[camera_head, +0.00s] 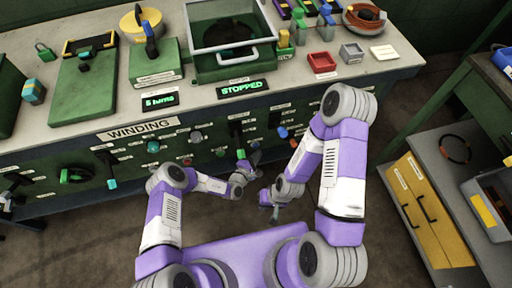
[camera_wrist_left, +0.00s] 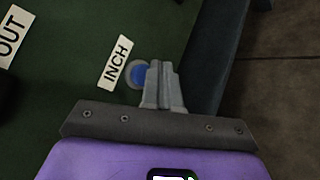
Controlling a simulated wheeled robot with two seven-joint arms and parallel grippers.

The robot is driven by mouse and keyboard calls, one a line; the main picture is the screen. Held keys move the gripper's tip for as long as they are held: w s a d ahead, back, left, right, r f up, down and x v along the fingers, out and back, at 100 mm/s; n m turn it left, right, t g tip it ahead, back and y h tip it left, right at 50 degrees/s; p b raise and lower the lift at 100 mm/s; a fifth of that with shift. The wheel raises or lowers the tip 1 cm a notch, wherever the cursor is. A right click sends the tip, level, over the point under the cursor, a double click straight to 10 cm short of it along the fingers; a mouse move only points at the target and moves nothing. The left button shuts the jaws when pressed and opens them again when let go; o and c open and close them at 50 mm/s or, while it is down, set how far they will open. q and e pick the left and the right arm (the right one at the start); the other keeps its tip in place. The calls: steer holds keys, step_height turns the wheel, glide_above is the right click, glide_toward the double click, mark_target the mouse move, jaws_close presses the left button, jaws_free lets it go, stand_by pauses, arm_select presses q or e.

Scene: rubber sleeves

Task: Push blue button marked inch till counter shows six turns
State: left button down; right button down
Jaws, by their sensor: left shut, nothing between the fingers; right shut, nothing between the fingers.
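The blue button (camera_wrist_left: 136,73) sits beside the white INCH label (camera_wrist_left: 115,61) on the green panel in the left wrist view. My left gripper (camera_wrist_left: 161,68) is shut and empty; its fingertips overlap the button's right edge in the picture. I cannot tell whether they touch it. In the head view my left gripper (camera_head: 256,157) is in front of the lower panel. The counter (camera_head: 160,100) seems to read "5 turns", but its digit is blurred. The display (camera_head: 244,88) to its right reads STOPPED. My right gripper (camera_head: 275,212) is shut and empty, lower and clear of the panel.
The WINDING panel (camera_head: 138,127) carries several other knobs and levers. A clear-walled box (camera_head: 232,38) stands on the bench above. A red tray (camera_head: 321,62) and a grey tray (camera_head: 351,52) are to its right.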

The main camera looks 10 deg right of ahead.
arm_select(q)
steer(key=shift+w, duration=0.1)
stand_by(0.4)
steer(key=shift+w, duration=0.35)
steer(key=shift+w, duration=0.35)
stand_by(0.5)
stand_by(0.3)
steer(key=shift+s+p, duration=0.55)
steer(key=shift+s, duration=0.2)
steer(key=shift+s, duration=0.1)
